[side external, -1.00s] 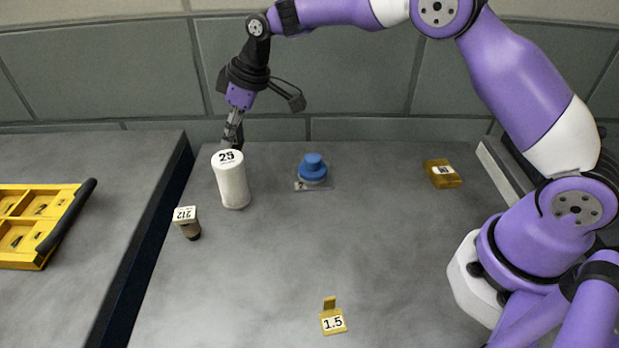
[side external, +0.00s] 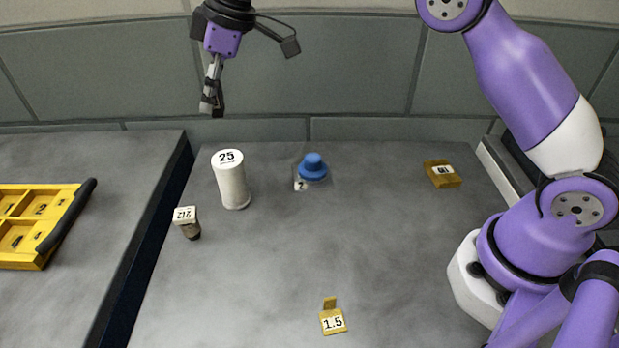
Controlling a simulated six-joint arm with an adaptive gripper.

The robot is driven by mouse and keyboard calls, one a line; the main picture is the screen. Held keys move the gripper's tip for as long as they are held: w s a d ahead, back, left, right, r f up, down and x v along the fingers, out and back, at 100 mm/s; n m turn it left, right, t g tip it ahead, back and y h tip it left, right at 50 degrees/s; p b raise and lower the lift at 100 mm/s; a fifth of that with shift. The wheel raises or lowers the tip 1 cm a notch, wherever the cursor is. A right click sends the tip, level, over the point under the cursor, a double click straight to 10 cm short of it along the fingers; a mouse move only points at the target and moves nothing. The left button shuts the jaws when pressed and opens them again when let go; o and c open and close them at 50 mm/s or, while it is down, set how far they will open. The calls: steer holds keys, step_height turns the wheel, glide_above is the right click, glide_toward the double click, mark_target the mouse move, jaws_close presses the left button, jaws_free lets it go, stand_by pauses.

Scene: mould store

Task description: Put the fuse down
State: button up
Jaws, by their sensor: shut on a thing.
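My gripper (side external: 211,100) is in the air at the upper left, above and behind the white cylinder marked 25, pointing down. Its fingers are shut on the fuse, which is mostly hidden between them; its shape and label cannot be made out. The white cylinder (side external: 232,182) stands upright on the grey table (side external: 250,275), apart from my gripper. A small brown piece with a white top marked 212 (side external: 188,224) is at its lower left. A small yellow piece marked 1.5 (side external: 333,320) is near the front.
A blue knob-shaped piece (side external: 312,167) with a clear part and small label is at the back. A yellow-brown piece (side external: 442,174) lies at the right. A yellow compartment tray (side external: 40,255) sits on a separate left table, across a dark gap. The table's middle is clear.

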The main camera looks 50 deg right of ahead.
steer(key=s+a+n+g, duration=0.2)
steer(key=s+a+n, duration=0.35)
steer(key=s, duration=0.35)
steer(key=s+a+n+g, duration=0.2)
steer(key=s+a+n, duration=0.3)
steer(key=s, duration=0.5)
steer(key=s+a+n+g, duration=0.25)
steer(key=s+n, duration=0.35)
steer(key=s, duration=0.3)
steer(key=shift+t, duration=0.25)
steer(key=w+d+f, duration=0.1)
steer(key=w+f, duration=0.2)
steer(key=f, duration=0.1)
steer(key=w+f, duration=0.4)
steer(key=w+d+f, duration=0.1)
steer(key=w+f, duration=0.2)
steer(key=f, duration=0.1)
steer(key=shift+w+d, duration=0.15)
steer(key=shift+d, duration=0.2)
steer(key=shift+w+f, duration=0.1)
steer(key=shift+f, duration=2)
steer(key=o, duration=1.1)
steer(key=shift+f, duration=0.15)
